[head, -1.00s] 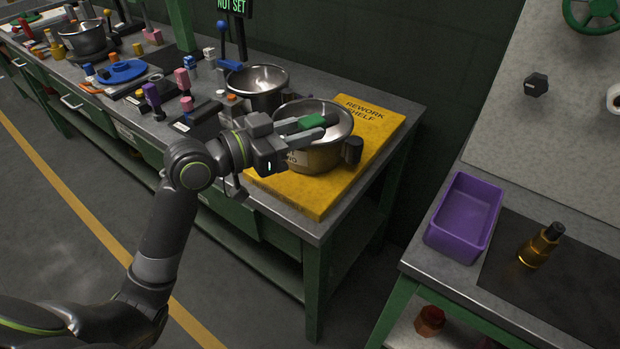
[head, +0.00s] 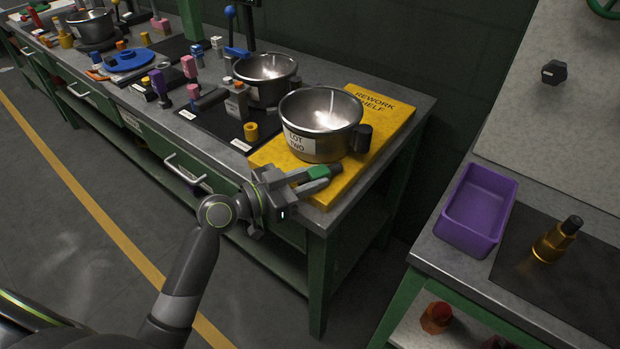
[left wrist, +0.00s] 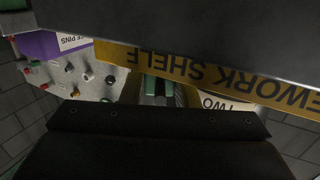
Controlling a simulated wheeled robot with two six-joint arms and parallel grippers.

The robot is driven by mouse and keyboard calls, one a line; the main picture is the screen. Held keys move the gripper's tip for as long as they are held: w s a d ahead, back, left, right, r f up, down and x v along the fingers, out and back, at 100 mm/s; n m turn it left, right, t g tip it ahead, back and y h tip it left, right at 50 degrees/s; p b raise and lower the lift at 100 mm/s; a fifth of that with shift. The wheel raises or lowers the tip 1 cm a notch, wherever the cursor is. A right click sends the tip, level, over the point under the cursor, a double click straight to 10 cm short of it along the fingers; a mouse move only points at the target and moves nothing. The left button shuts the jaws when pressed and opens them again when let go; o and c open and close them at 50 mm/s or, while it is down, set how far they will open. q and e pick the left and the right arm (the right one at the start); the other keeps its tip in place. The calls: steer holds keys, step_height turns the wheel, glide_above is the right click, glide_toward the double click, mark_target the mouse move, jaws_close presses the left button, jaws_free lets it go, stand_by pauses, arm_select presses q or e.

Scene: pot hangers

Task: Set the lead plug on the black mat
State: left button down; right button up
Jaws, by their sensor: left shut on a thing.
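My left gripper (head: 308,183) is shut on a small green piece (head: 318,172) and holds it in front of the steel pot, over the front of the yellow board. The piece also shows between the fingers in the left wrist view (left wrist: 154,88). Its far end is hidden, and I cannot tell whether it is the lead plug. A black mat (head: 208,124) with white labels lies on the long bench, left of the yellow board. A grey block (head: 236,104) and a yellow cylinder (head: 251,131) stand there. Another black mat (head: 578,288) lies on the right bench. My right gripper is out of view.
A pot labelled LOT TWO (head: 318,120) stands on the yellow rework shelf board (head: 385,120). Another steel bowl (head: 266,78) stands behind the mat. A purple bin (head: 472,215) and a gold bottle (head: 553,240) stand on the right bench.

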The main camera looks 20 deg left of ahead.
arm_select(q)
steer(key=shift+f+b, duration=0.2)
steer(key=shift+b, duration=0.15)
steer(key=c, duration=1.1)
jaws_free()
steer(key=shift+r, duration=0.1)
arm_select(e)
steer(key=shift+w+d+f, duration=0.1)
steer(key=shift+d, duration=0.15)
arm_select(q)
steer(key=shift+r, duration=0.1)
steer(key=shift+r+p, duration=0.2)
steer(key=shift+p, duration=0.3)
steer(key=shift+f+b+v, duration=0.15)
steer(key=shift+b+v, duration=0.05)
steer(key=shift+v, duration=0.4)
steer(key=shift+f+b+v, duration=0.15)
steer(key=shift+b+v, duration=0.05)
steer(key=shift+v, duration=0.4)
steer(key=b+v, duration=0.1)
steer(key=v, duration=0.8)
steer(key=shift+s+a+r+b, duration=0.2)
steer(key=shift+s+a+b, duration=0.05)
steer(key=shift+b, duration=0.15)
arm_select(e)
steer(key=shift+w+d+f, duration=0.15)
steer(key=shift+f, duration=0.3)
